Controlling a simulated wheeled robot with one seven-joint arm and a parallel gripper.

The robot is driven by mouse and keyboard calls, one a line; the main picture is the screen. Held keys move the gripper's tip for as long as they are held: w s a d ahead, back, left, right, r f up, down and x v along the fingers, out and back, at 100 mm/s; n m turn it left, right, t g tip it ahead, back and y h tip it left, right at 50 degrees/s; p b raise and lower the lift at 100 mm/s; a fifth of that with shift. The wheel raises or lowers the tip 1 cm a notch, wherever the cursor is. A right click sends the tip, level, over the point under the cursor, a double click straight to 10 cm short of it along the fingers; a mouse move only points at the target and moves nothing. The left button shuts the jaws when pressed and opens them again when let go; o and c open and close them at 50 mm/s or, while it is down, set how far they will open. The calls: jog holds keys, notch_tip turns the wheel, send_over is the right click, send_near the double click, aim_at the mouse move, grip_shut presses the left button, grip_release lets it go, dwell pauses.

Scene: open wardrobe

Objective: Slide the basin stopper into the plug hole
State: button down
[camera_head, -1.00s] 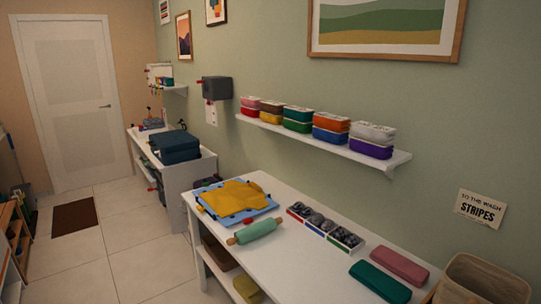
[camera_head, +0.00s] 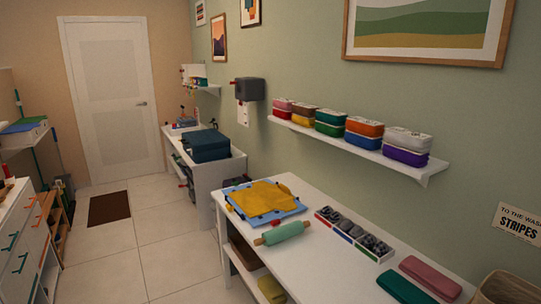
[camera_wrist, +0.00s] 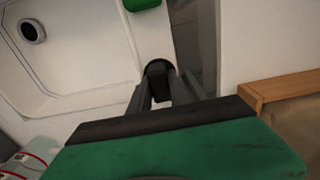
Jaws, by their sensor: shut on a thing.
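In the wrist view, my gripper (camera_wrist: 168,91) is shut on a small dark thing with a rounded top, which looks like the basin stopper (camera_wrist: 158,70). The fingers partly cover its lower part. The plug hole (camera_wrist: 32,31) is a dark round opening with a grey ring in the floor of the white basin (camera_wrist: 85,88), at the upper left. The stopper is to the right of the hole in the picture, near the basin's rim and apart from the hole. Its height above the rim cannot be told. My gripper and the stopper do not show in the head view.
In the wrist view, a green thing (camera_wrist: 146,3) sits at the top edge on the rim. A wooden-edged brown surface (camera_wrist: 285,88) is at the right.

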jog(key=shift+r+p, duration=1.15)
jog(key=shift+r, duration=1)
